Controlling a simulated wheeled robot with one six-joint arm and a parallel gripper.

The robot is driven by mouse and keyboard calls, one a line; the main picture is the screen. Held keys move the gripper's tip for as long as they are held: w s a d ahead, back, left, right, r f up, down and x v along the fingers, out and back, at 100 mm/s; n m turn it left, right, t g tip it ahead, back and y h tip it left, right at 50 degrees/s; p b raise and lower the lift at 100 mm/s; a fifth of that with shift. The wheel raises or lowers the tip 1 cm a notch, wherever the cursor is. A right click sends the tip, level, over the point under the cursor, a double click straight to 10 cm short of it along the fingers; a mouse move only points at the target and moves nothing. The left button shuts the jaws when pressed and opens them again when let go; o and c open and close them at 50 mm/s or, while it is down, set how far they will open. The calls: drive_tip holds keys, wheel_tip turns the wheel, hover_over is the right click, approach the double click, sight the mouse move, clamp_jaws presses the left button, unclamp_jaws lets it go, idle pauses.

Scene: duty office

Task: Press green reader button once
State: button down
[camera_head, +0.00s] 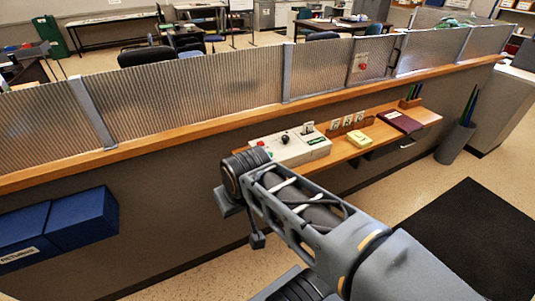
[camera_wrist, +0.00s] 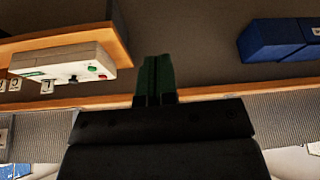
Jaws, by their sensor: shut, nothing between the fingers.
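The white reader box (camera_head: 300,150) sits on the wooden shelf of the counter, partly behind my arm in the head view. It also shows, turned over, at the left of the wrist view (camera_wrist: 62,62). My gripper (camera_wrist: 154,58) is shut and empty. Its dark green fingers are apart from the box, to its right in the wrist view. In the head view the fingers are hidden behind my arm.
A black knob (camera_head: 285,139) stands on the box. A yellow block (camera_head: 360,138) and a dark red folder (camera_head: 400,121) lie farther along the shelf. Blue boxes (camera_head: 82,220) hang on the panel at left. A ribbed glass screen (camera_head: 200,92) tops the counter.

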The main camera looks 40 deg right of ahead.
drive_tip(key=w+d+r+m+t+b, duration=0.1)
drive_tip(key=w+d+m+b, duration=0.2)
drive_tip(key=w, duration=0.6)
drive_tip(key=m+t+b, duration=0.2)
drive_tip(key=m+t, duration=0.2)
drive_tip(key=m, duration=0.2)
hover_over(271, 154)
wheel_tip(271, 154, down, 3)
drive_tip(key=shift+w+f, duration=0.1)
wheel_tip(271, 154, down, 8)
drive_tip(key=b, duration=0.5)
drive_tip(key=shift+r, duration=0.25)
drive_tip(key=shift+f+b, duration=0.65)
drive_tip(key=shift+b, duration=0.05)
drive_tip(key=shift+f, duration=0.1)
drive_tip(key=shift+f+b, duration=0.3)
drive_tip(key=shift+b, duration=0.3)
